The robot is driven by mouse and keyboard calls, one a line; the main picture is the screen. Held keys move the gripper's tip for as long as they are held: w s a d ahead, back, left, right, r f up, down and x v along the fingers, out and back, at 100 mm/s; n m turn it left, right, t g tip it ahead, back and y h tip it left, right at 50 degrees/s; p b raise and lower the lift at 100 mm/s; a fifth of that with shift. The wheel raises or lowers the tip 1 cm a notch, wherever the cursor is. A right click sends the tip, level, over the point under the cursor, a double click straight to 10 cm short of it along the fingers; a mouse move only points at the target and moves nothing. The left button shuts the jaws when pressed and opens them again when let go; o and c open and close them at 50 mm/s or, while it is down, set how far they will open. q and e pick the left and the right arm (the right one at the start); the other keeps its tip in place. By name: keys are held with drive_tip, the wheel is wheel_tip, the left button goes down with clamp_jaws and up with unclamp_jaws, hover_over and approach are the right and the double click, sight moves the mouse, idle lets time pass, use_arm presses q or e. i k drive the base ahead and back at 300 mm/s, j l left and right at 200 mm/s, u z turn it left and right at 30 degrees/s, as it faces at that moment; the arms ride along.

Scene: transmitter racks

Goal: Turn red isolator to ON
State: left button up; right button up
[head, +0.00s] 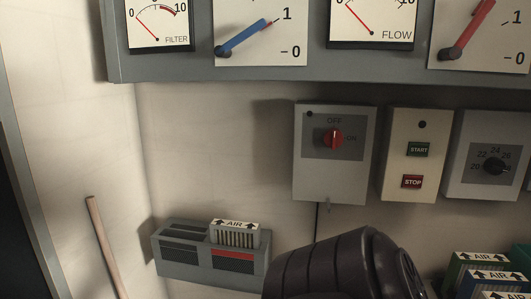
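The red isolator knob (333,139) is on a dark plate on a grey wall box (335,186) right of centre in the head view. OFF is printed above the knob and ON to its right. The knob's pale mark looks upright, towards OFF, though it is small. Nothing touches the knob. A dark ribbed part of one of my arms rises at the bottom centre, below the box; I cannot tell which arm. No gripper fingers show in the head view.
Right of the isolator are a START/STOP box (405,194) and a dial box (482,188). A panel above carries gauges, a blue lever (243,37) and a red lever (470,29). A filter holder (174,265) stands lower left, near a wooden stick (106,243).

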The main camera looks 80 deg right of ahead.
sight(333, 137)
drive_tip(key=z, duration=3)
